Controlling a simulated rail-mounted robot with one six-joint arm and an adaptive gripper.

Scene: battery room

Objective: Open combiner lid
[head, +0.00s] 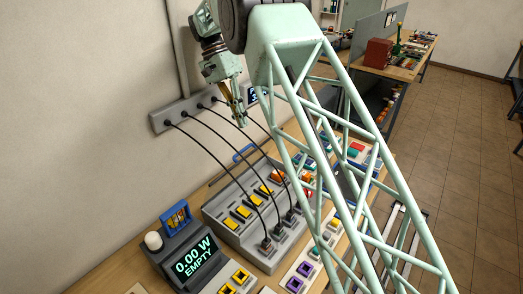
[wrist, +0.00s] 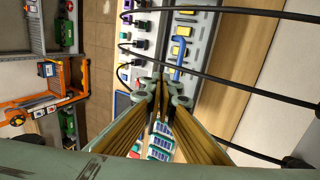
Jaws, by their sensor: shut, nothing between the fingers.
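The likely combiner is a grey sloped box (head: 222,222) with yellow blocks on the bench by the wall. A blue bar handle (head: 243,153) stands at its rear edge. The handle also shows in the wrist view (wrist: 182,52), beside the yellow blocks of the grey box (wrist: 202,38). I cannot make out the lid's outline clearly. My gripper (head: 242,123) is above and behind the box, near the wall, pointing down and apart from the handle. In the wrist view my gripper (wrist: 164,97) has its fingertips together and empty, close to the handle's lower end in the picture.
Black cables run from a grey wall strip (head: 160,121) down to the box, close to my gripper. A display (head: 193,258) reading "0.00 W EMPTY" stands at front left. Purple blocks (head: 296,284) and coloured parts lie nearby. My lattice column hides some of the bench.

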